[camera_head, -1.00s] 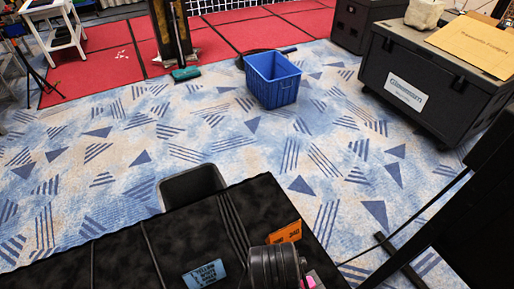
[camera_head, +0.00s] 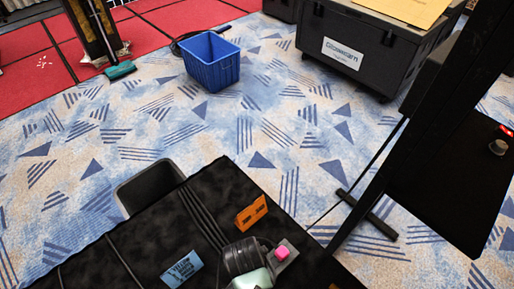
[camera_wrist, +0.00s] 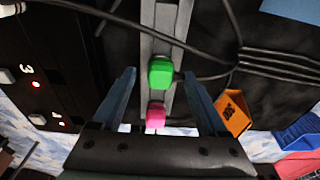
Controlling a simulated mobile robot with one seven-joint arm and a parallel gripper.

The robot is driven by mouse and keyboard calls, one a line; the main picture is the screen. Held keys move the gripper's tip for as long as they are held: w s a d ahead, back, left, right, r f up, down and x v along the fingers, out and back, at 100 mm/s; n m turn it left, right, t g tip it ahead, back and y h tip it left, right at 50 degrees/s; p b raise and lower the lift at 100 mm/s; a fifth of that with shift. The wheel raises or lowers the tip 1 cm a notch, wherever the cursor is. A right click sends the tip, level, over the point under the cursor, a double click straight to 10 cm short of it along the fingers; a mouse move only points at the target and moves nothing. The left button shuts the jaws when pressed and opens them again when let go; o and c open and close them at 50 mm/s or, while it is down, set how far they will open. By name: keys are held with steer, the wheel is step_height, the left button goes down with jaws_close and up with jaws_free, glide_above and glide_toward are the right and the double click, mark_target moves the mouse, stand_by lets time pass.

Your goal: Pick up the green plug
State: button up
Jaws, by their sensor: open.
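The green plug (camera_wrist: 161,72) sits on a grey power strip (camera_wrist: 163,18) in the wrist view, with a black cable leading off to the right. A pink plug (camera_wrist: 156,115) is on the same strip, nearer my gripper's palm; it also shows in the head view (camera_head: 282,253). My gripper (camera_wrist: 159,76) is open, its two blue-grey fingers to the left and right of the strip. The green plug appears between the fingertips in the picture; I cannot tell the depth gap. I cannot make out the green plug in the head view.
An orange block (camera_head: 251,213), a blue labelled card (camera_head: 182,269) and black cables lie on the black-covered table (camera_head: 140,235). A dark post (camera_head: 415,130) rises at the right. A blue bin (camera_head: 212,64) and a black case (camera_head: 345,45) stand on the carpet.

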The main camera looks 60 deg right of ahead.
step_height(320, 180, down, 2)
steer(key=shift+d, duration=0.15)
jaws_close()
stand_by(0.3)
